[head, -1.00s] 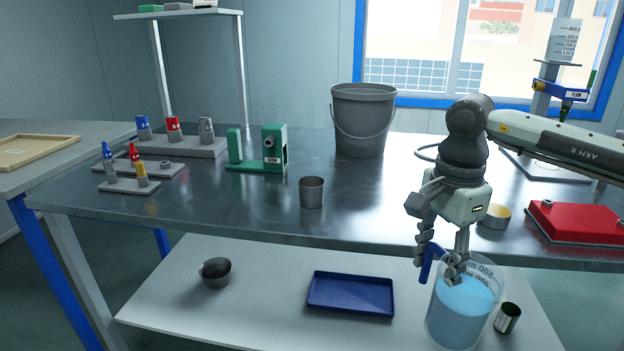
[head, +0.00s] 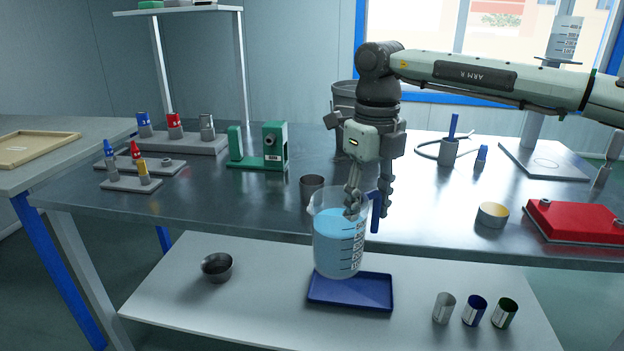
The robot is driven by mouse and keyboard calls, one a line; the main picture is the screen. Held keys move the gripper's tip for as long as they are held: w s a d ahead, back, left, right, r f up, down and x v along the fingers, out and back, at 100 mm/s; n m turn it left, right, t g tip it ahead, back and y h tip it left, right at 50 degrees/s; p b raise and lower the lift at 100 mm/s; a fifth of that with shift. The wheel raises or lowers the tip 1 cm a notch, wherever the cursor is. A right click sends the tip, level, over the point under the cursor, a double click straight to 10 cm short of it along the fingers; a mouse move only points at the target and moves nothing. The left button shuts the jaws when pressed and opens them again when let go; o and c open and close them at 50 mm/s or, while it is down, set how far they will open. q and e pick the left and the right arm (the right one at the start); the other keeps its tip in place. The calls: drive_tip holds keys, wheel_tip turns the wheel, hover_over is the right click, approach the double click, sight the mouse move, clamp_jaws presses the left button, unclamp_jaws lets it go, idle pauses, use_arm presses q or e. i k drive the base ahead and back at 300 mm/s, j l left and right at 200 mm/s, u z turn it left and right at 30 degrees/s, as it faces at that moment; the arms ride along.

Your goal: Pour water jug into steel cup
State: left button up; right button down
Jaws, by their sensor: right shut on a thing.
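The clear water jug (head: 338,240) holds blue water and has a blue handle (head: 376,212) on its right. My right gripper (head: 370,200) is shut on the jug at its handle side and holds it nearly upright, in front of the table's front edge. The steel cup (head: 311,186) stands upright on the table, just behind the jug's rim; its lower part is hidden by the jug. My left gripper is not in view.
A grey bucket (head: 345,98) stands behind my right arm, mostly hidden. A green fixture (head: 262,148) is left of the cup. On the lower shelf are a blue tray (head: 376,290), a dark bowl (head: 217,266) and several cans (head: 474,311). A red block (head: 574,222) is at right.

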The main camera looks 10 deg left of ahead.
sight(312, 190)
drive_tip(key=i, duration=1)
drive_tip(key=k+j, duration=0.25)
